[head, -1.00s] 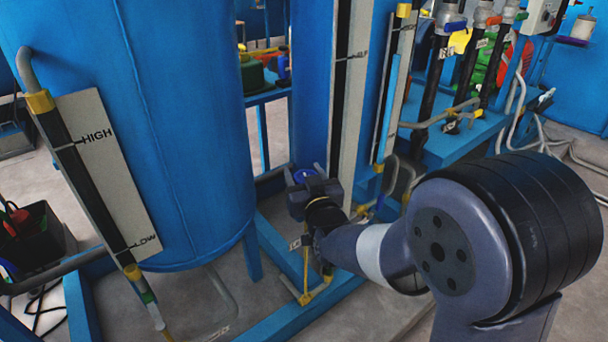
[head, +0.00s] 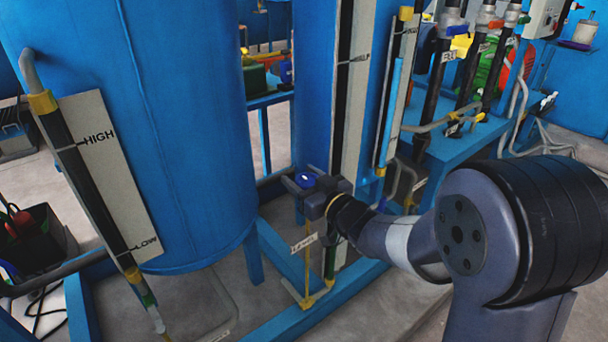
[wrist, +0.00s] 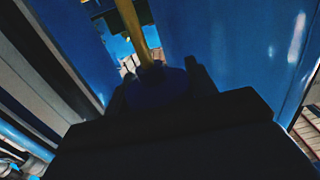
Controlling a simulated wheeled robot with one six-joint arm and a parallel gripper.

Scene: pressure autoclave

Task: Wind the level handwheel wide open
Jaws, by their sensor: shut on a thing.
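The level handwheel (head: 305,180) is a small blue wheel at the base of the middle blue column, on yellow pipework. My gripper (head: 306,190) reaches it from the right, with its jaws around the wheel. In the wrist view the blue handwheel (wrist: 157,86) sits between the two dark fingers of my gripper (wrist: 158,90), and a yellow stem runs away above it. The gripper is shut on the wheel. The dark gripper body hides the near part of the wheel. A tag (head: 304,243) hangs on the yellow pipework below.
A large blue tank (head: 175,120) with a HIGH/LOW level gauge (head: 118,180) stands at left. The column's gauge strip (head: 350,110) rises behind my gripper. Blue frame beams (head: 285,252) cross the floor below. Pipes and valves (head: 470,60) stand at back right.

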